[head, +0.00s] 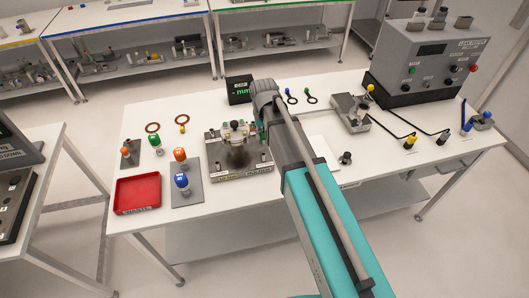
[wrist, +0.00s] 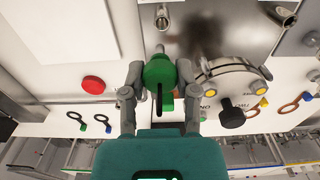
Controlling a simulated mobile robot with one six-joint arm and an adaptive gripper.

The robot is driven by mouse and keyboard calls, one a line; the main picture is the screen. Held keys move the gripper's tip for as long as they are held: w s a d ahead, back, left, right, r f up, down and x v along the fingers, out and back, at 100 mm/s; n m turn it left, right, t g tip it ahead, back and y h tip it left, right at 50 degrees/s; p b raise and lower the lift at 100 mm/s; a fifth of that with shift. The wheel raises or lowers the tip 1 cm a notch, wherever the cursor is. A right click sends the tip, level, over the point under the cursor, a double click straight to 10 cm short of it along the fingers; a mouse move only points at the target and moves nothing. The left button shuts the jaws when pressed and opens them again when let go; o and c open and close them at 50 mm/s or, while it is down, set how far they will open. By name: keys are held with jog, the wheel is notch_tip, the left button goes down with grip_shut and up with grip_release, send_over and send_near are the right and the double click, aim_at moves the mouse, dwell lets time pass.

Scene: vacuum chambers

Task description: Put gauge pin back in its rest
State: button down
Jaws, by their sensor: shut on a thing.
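In the wrist view my gripper (wrist: 160,76) is shut on a green-handled piece (wrist: 159,70), which I take to be the gauge pin. The handle has a dark slot, and a short metal tip shows beyond it. The piece is beside the round metal flange (wrist: 228,76) of the chamber fixture, which also shows in the head view (head: 238,155). I cannot tell whether it touches anything. I cannot tell which thing is the pin's rest.
A red round piece (wrist: 93,85) lies left of my gripper in the wrist view. In the head view a red tray (head: 138,194) and a grey plate (head: 188,190) with knobbed pieces stand left. A control box (head: 425,60) stands right.

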jog(key=w+d, duration=0.3)
jog(key=w, duration=1)
jog(key=w+d, duration=0.3)
jog(key=w, duration=1)
dwell(1.3)
jog(key=shift+f, duration=0.2)
dwell(0.3)
jog(key=shift+f+b, duration=3.3)
jog(key=shift+b, duration=0.25)
jog(key=shift+f+b, duration=0.45)
